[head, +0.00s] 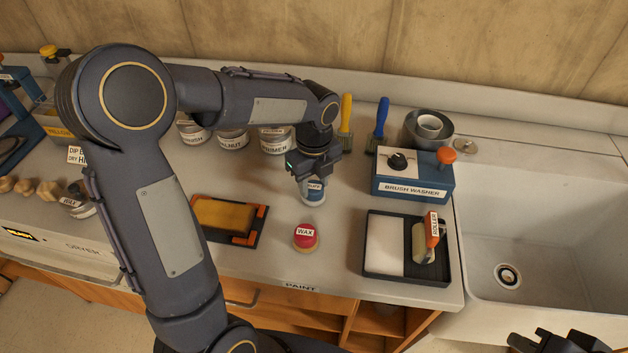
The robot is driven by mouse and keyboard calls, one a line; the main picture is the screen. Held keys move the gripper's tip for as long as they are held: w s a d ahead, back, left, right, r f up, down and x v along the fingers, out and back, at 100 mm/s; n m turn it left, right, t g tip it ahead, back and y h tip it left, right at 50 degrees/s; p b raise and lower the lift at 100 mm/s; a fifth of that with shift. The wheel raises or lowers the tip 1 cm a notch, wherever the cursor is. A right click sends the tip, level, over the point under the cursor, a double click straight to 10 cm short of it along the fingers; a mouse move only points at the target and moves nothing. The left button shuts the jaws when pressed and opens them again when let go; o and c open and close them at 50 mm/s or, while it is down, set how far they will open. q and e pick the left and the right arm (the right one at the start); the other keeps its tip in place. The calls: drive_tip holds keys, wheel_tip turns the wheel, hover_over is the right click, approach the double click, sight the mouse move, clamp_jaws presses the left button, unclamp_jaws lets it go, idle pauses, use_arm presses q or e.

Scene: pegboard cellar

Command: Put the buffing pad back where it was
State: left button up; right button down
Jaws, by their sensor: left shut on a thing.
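The buffing pad (314,193), a small round piece with a blue top, a white lower part and a "BUFF" label, is at the middle of the counter. My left gripper (312,178) points down from above and is shut on its top. I cannot tell whether the pad touches the counter or hangs just above it. The red-topped wax pad (305,236), labelled "WAX", stands apart in front of it. My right gripper (560,342) shows only partly at the bottom right corner, away from the counter objects; its jaws are not clear.
A dark tray with orange corners (258,238) holds a yellow sheet at left. A black roller tray (375,275) and the brush washer (413,189) stand at right, before the sink (560,235). Labelled tins (233,140) and two brushes (381,120) are behind. Counter right of the wax is clear.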

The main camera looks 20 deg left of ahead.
sight(314, 187)
use_arm(q)
drive_tip(key=shift+f, duration=0.15)
drive_tip(key=o, duration=1.1)
drive_tip(key=s+a+r+n+t, duration=0.1)
drive_tip(key=s+r+n, duration=0.3)
drive_tip(key=r, duration=0.9)
drive_tip(key=s+d+f+n+t+h, duration=0.1)
drive_tip(key=s+f+n+t+h, duration=0.1)
drive_tip(key=s+n, duration=0.6)
drive_tip(key=s+f+n+t+h, duration=0.1)
drive_tip(key=s+f+n+t, duration=0.1)
drive_tip(key=s+n, duration=0.6)
drive_tip(key=f+n, duration=0.1)
drive_tip(key=n, duration=0.4)
drive_tip(key=shift+s+d+n+t+h+p, duration=0.3)
drive_tip(key=shift+s+d+n+h+p, duration=0.05)
drive_tip(key=shift+n+h, duration=0.05)
